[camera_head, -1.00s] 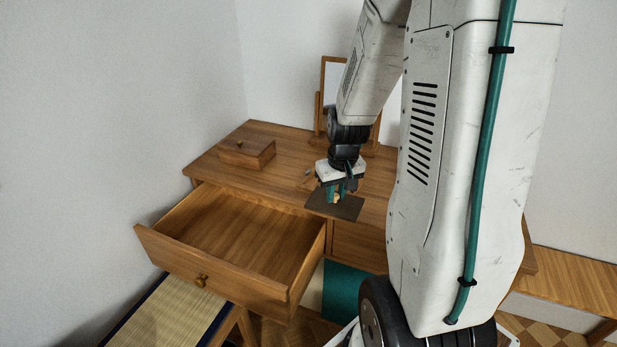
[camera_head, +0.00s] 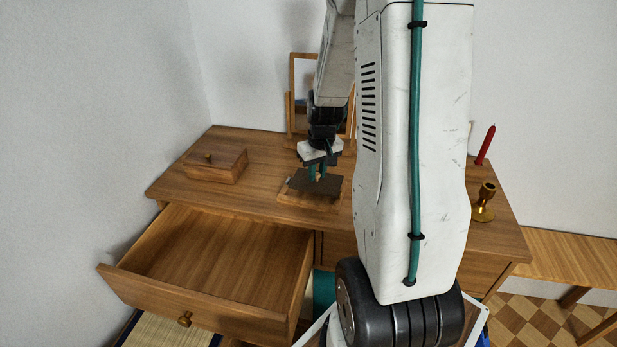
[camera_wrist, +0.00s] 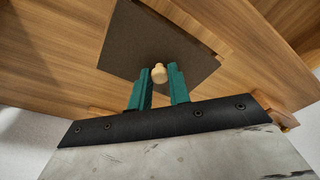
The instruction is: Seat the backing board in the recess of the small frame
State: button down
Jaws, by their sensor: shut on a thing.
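The backing board (camera_head: 328,184) is a dark, flat, roughly square panel with a pale wooden knob (camera_wrist: 159,73). My gripper (camera_head: 317,177) is shut on this knob, its teal fingers on either side of it in the wrist view (camera_wrist: 163,84). The small frame (camera_head: 285,195) lies on the dresser top below the board, and only parts of its light wooden rim show past the board's edges. The board covers the recess. It looks turned relative to the frame in the wrist view. I cannot tell how large the gap between them is.
A drawer (camera_head: 195,312) stands wide open at the front left. A lidded wooden box (camera_head: 215,167) sits at the back left, a mirror (camera_head: 292,75) behind the gripper. The dresser top (camera_head: 262,165) is clear between box and board.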

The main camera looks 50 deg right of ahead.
jog(key=shift+w+a, duration=0.1)
jog(key=shift+w, duration=0.5)
jog(key=f, duration=0.3)
jog(key=shift+s+d, duration=0.15)
jog(key=shift+d, duration=0.15)
jog(key=shift+w+a+f, duration=0.2)
jog(key=shift+a+f, duration=0.15)
jog(key=shift+f, duration=0.05)
jog(key=c, duration=1.3)
grip_release()
jog(key=shift+a, duration=0.1)
jog(key=shift+r, duration=0.15)
